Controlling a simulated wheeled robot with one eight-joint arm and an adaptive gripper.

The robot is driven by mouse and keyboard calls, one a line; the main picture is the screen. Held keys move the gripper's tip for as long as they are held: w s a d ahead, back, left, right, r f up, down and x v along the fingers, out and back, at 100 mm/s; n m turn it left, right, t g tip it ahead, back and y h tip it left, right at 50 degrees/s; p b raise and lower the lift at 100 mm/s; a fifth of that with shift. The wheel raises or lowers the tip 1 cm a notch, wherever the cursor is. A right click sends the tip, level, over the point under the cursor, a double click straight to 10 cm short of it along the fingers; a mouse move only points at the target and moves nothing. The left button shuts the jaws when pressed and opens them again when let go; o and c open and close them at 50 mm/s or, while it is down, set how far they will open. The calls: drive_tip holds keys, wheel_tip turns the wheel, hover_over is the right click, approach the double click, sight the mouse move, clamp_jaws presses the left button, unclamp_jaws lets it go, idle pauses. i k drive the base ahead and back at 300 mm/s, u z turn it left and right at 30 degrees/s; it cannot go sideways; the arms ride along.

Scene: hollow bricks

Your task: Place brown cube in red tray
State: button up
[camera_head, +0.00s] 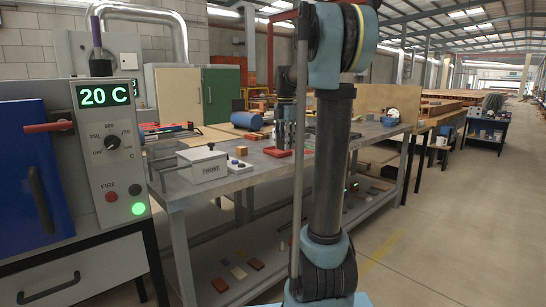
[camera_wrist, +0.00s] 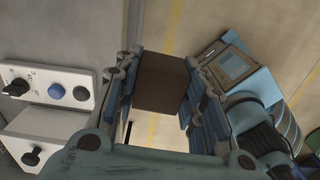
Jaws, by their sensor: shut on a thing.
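My gripper (camera_wrist: 160,68) is shut on a brown cube (camera_wrist: 162,84) in the wrist view, with a linked finger on each side of it. Floor with yellow lines shows behind the cube. In the head view, the fingers seem to hang behind my arm, and I cannot make out the held cube there. A small red tray (camera_head: 275,152) lies on the grey workbench, partly hidden behind my arm. The tray does not show in the wrist view.
A white panel with knobs (camera_wrist: 50,88) stands left of my gripper. On the workbench (camera_head: 178,187) are a box marked FRONT (camera_head: 204,168) and a small tan cube (camera_head: 241,150). A furnace (camera_head: 110,150) stands at the left. The right-hand floor is open.

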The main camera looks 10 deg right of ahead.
sight(278, 152)
drive_tip(key=i, duration=0.95)
drive_tip(key=z, duration=0.05)
